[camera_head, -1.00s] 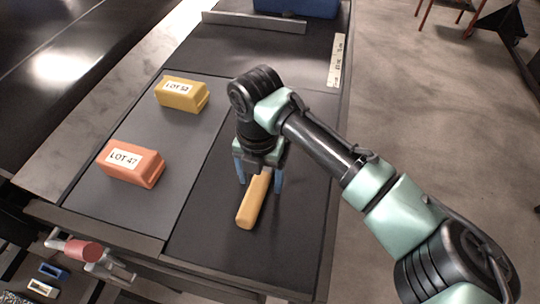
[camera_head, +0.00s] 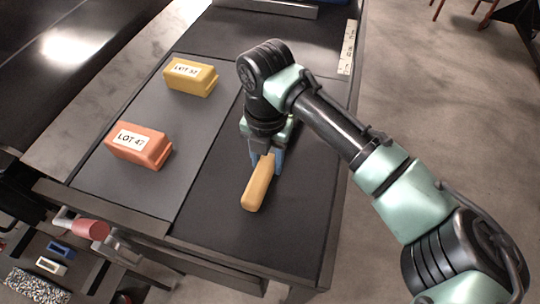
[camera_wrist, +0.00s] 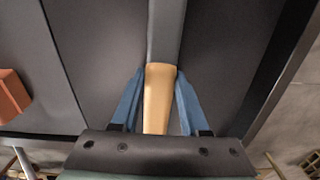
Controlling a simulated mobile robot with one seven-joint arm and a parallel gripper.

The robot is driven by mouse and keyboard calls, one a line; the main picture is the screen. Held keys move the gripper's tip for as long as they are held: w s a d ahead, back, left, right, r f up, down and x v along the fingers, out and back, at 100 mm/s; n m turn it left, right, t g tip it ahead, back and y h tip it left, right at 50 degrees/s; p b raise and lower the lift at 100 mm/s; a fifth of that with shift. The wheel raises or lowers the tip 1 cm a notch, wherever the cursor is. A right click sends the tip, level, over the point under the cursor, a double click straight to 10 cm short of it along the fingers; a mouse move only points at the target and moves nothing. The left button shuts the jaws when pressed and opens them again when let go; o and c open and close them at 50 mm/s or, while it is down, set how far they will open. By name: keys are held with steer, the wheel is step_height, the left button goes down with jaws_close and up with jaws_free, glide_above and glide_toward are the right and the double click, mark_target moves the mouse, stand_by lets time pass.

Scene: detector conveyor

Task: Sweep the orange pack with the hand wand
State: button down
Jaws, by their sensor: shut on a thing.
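The orange pack (camera_head: 138,147), labelled LOT 47, lies on the lighter grey panel at the left of the conveyor. Part of it shows at the left edge of the wrist view (camera_wrist: 11,97). My gripper (camera_head: 266,160) is over the dark belt, to the right of the pack and apart from it. It is shut on the hand wand (camera_head: 257,186), whose yellow-orange handle lies between the blue fingers. In the wrist view the handle (camera_wrist: 158,95) sits between both fingers and a grey shaft runs on from it.
A yellow pack (camera_head: 190,77) with a LOT label lies behind the orange one on the same panel. A low metal bar (camera_head: 268,8) crosses the far end. Below the front left edge are a red cylinder (camera_head: 92,229) and small blue and white items. The dark belt around the wand is clear.

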step_height(320, 180, up, 9)
steer(key=shift+r+b, duration=0.1)
steer(key=shift+b, duration=0.95)
